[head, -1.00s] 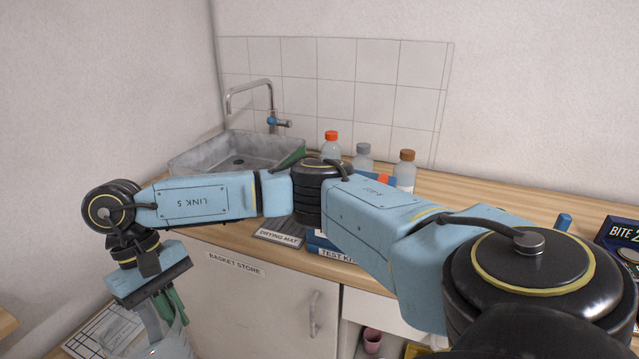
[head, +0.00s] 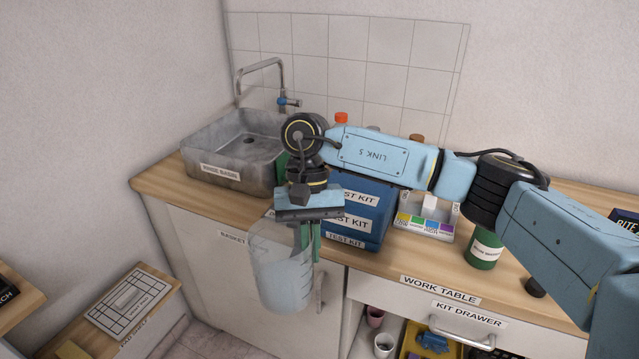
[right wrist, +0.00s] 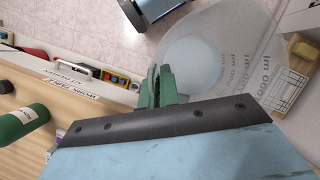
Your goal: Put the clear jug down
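The clear jug (head: 281,270) hangs upright below my right gripper (head: 309,243), in front of the counter edge and the cabinet door. The right gripper's green fingers are shut on the jug's right side, apparently at its handle. In the right wrist view the jug (right wrist: 228,50) shows its round base and printed marks, with the green fingers (right wrist: 160,88) beside it. The jug is clear of the counter. My left gripper is not in view.
The work table (head: 400,262) holds a blue test kit box (head: 362,205), a colour chart tray (head: 425,226) and a green bottle (head: 484,249). A metal rinse basin (head: 225,150) is at the back left. A low stand (head: 128,300) is at lower left. An open drawer (head: 440,345) is below.

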